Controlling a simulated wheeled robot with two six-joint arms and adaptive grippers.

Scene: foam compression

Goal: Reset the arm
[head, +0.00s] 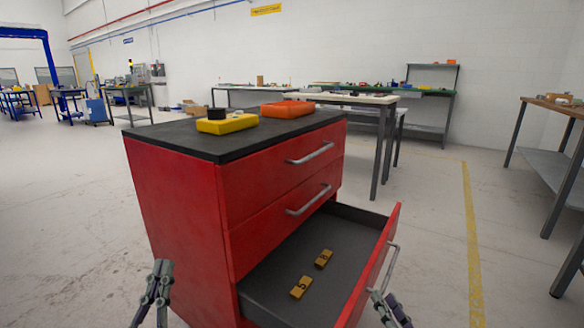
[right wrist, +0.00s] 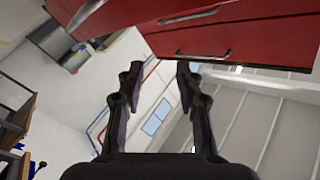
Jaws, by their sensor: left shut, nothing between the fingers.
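My left gripper (head: 160,266) is at the lower left in the head view, in front of the red cabinet's left side (head: 176,215). Its fingers are together and empty. My right gripper (head: 383,296) is at the bottom right of the cabinet, just below the handle (head: 391,266) of the open bottom drawer. In the right wrist view its two fingers (right wrist: 158,72) stand apart with nothing between them. I cannot tell whether it touches the drawer. The bottom drawer (head: 345,215) is pulled out and holds two yellow numbered blocks (head: 301,287) (head: 323,258).
The two upper drawers are closed. A yellow case (head: 228,124), an orange case (head: 288,109) and a black round item (head: 217,113) lie on the black cabinet top (head: 180,140). A workbench (head: 560,106) stands at right. Floor with a yellow line (head: 470,230) is clear between.

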